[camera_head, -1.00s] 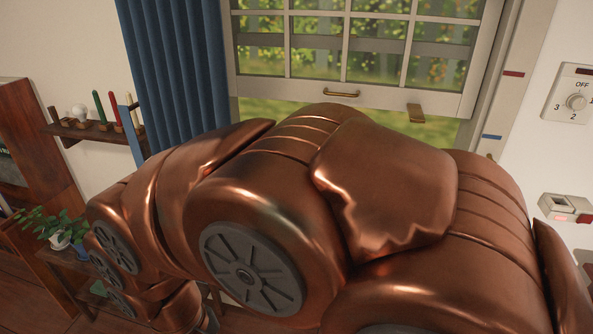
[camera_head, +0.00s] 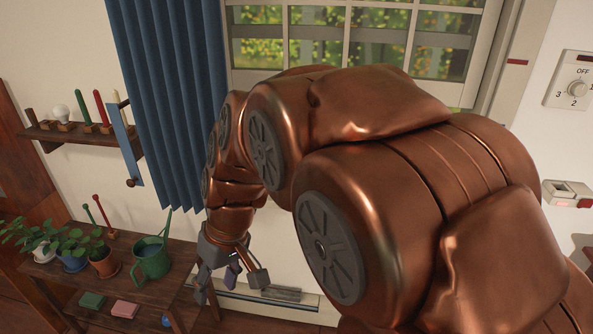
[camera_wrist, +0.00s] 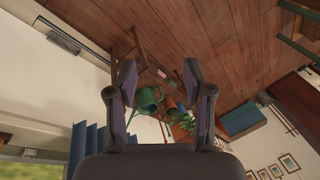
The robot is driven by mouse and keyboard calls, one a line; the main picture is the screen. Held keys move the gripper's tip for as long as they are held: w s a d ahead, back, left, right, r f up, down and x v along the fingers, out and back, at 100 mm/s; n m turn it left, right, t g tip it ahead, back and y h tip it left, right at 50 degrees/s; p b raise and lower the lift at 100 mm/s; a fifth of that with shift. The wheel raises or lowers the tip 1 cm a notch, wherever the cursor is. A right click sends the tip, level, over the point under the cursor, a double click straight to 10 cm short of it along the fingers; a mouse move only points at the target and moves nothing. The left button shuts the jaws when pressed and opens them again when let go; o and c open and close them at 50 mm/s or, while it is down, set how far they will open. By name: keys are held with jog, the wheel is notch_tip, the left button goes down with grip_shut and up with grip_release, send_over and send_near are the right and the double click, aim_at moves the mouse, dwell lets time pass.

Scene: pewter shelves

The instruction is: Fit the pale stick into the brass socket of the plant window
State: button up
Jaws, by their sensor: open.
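The pale stick (camera_head: 117,97) stands upright at the right end of the wall shelf in the head view, partly behind a hanging blue strip. The plant window (camera_head: 352,50) is behind my arm, which covers its lower part. I cannot make out the brass socket. My gripper (camera_head: 231,282) hangs low in front of the wall, right of the plant bench, well below and right of the stick. In the wrist view my gripper (camera_wrist: 160,76) is open, with nothing between its fingers.
The wall shelf (camera_head: 58,138) also holds green and red sticks and a white bulb. The bench (camera_head: 180,272) carries potted plants, a green watering can (camera_head: 152,260) and two thin sticks. A blue curtain (camera_head: 170,100) hangs between shelf and window. A dial (camera_head: 577,88) is at right.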

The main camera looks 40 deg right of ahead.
jog(key=w+d+t+b, duration=0.2)
jog(key=w+d+t, duration=0.2)
jog(key=w+d, duration=0.6)
jog(key=w+d+r+m+t+h+b, duration=0.1)
jog(key=w+d+r+t+h+b, duration=0.2)
jog(key=d, duration=1.3)
jog(key=w+d+r+m+t+h, duration=0.1)
jog(key=w+d+t+h, duration=0.3)
jog(key=d, duration=1.2)
jog(key=w+d+f+g+y+p, duration=0.1)
jog(key=w+f+y, duration=0.1)
jog(key=w+f, duration=0.3)
jog(key=shift+w+d+p, duration=0.3)
jog(key=shift+w, duration=0.7)
jog(key=shift+c, duration=0.4)
grip_shut()
